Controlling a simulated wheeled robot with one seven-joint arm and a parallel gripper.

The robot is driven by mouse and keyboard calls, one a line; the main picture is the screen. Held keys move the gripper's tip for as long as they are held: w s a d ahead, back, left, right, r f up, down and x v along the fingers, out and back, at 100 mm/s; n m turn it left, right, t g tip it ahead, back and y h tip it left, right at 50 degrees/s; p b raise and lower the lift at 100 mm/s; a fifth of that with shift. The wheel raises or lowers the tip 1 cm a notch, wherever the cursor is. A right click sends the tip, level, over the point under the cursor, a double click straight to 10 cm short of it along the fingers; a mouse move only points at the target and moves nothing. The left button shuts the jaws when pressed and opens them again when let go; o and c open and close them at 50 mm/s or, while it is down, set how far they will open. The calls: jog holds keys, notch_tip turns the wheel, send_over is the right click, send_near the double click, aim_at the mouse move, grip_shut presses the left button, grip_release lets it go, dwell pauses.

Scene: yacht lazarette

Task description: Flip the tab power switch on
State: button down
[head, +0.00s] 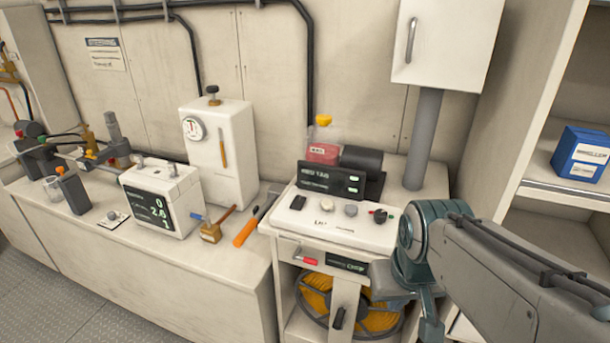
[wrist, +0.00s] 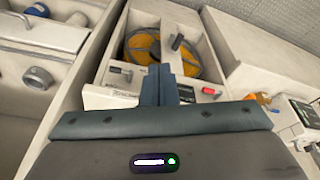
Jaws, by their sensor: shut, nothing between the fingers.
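The white control unit (head: 350,232) has a dark display (head: 330,178), a black block-shaped control (head: 298,202), pale knobs and a dark knob with a red part (head: 380,216) on top. Its front has a red lever-like part (head: 305,260) and a small dark label with green letters (head: 347,264). I cannot read which control is the tab power switch. My gripper is shut and empty before the front; contact is unclear. My arm hides its fingertips in the head view.
A bench with a white meter box (head: 160,200) and tools stands left. Shelves with a blue box (head: 582,153) stand right.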

jog(key=w+a+r+n+p, duration=0.1)
jog(key=w+a+r+n, duration=0.25)
jog(key=w, duration=0.35)
jog(key=w+a+r+n, duration=0.2)
jog(key=w+r, duration=0.3)
jog(key=w, duration=0.2)
notch_tip(320, 180, up, 5)
jog(key=n+g+y+p, duration=0.1)
jog(key=n+y+p, duration=0.15)
jog(key=n, duration=0.55)
send_over(300, 195)
jog(key=s+d, duration=0.3)
jog(key=shift+w+d+r+y, duration=0.1)
jog(key=shift+w+y, duration=0.15)
jog(key=x, duration=0.8)
jog(key=p+x, duration=0.1)
jog(key=x, duration=0.3)
jog(key=shift+s+d+f, duration=0.1)
jog(key=shift+d+f, duration=0.25)
jog(key=shift+f, duration=0.8)
jog(key=shift+d, duration=0.1)
